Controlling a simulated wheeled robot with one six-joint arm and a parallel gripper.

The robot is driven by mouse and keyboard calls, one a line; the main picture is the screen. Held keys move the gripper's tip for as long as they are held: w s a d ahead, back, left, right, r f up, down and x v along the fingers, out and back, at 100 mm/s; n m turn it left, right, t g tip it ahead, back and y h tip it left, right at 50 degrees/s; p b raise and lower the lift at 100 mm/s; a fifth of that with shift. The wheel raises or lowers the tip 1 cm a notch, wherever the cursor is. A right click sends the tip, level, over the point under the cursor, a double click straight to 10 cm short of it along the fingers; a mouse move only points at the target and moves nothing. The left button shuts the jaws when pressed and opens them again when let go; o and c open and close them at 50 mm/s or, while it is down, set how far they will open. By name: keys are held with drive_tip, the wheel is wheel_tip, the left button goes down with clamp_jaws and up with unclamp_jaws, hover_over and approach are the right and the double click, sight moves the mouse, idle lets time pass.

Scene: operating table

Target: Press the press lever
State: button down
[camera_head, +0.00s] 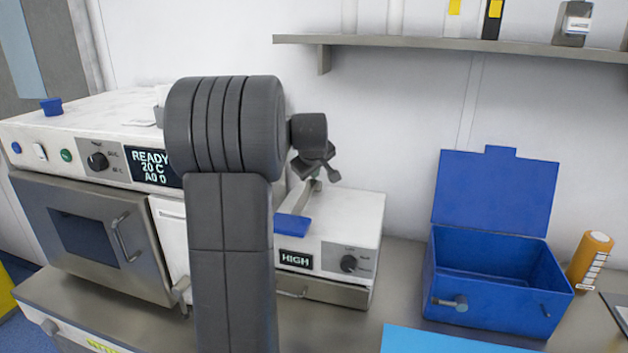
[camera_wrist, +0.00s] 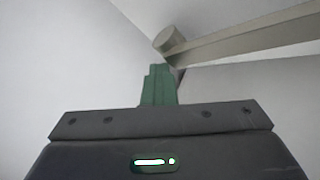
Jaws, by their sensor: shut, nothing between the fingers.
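The press (camera_head: 340,225) is a white box machine with a HIGH display and a dark knob, right of my arm in the head view. A metal lever with a flat blue end (camera_head: 292,228) reaches over its top; my arm partly hides it. My gripper (camera_head: 316,172) is above the rear of the press, near the lever's metal part. In the wrist view its green fingers (camera_wrist: 160,72) are together and empty. A grey bar with a round end (camera_wrist: 172,40), which looks like part of the lever, lies just beyond the fingertips. I cannot tell whether they touch.
A white oven-like machine (camera_head: 85,140) reading READY stands at left. An open blue box (camera_head: 490,295) and an orange bottle (camera_head: 590,255) stand at right. A wall shelf (camera_head: 450,43) runs above. Bare counter (camera_head: 405,275) lies between press and box.

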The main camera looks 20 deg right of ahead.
drive_tip(key=shift+s+a+f, duration=0.1)
drive_tip(key=shift+s+f, duration=0.1)
drive_tip(key=shift+f, duration=0.5)
drive_tip(key=shift+s+a+f, duration=0.1)
drive_tip(key=shift+s+f, duration=0.05)
drive_tip(key=shift+f, duration=0.5)
drive_tip(key=shift+r, duration=0.1)
drive_tip(key=shift+w+d+r+p, duration=0.2)
drive_tip(key=shift+w+r+p, duration=0.15)
drive_tip(key=shift+r+p, duration=0.3)
drive_tip(key=shift+r, duration=0.15)
drive_tip(key=shift+r+p, duration=0.3)
drive_tip(key=shift+r, duration=0.1)
wheel_tip(320, 180, up, 4)
drive_tip(key=p, duration=0.2)
drive_tip(key=shift+w+d+p, duration=0.1)
drive_tip(key=shift+w+p, duration=0.05)
drive_tip(key=shift+p, duration=0.25)
drive_tip(key=shift+w+d+r, duration=0.1)
drive_tip(key=shift+r, duration=0.35)
drive_tip(key=shift+p, duration=0.3)
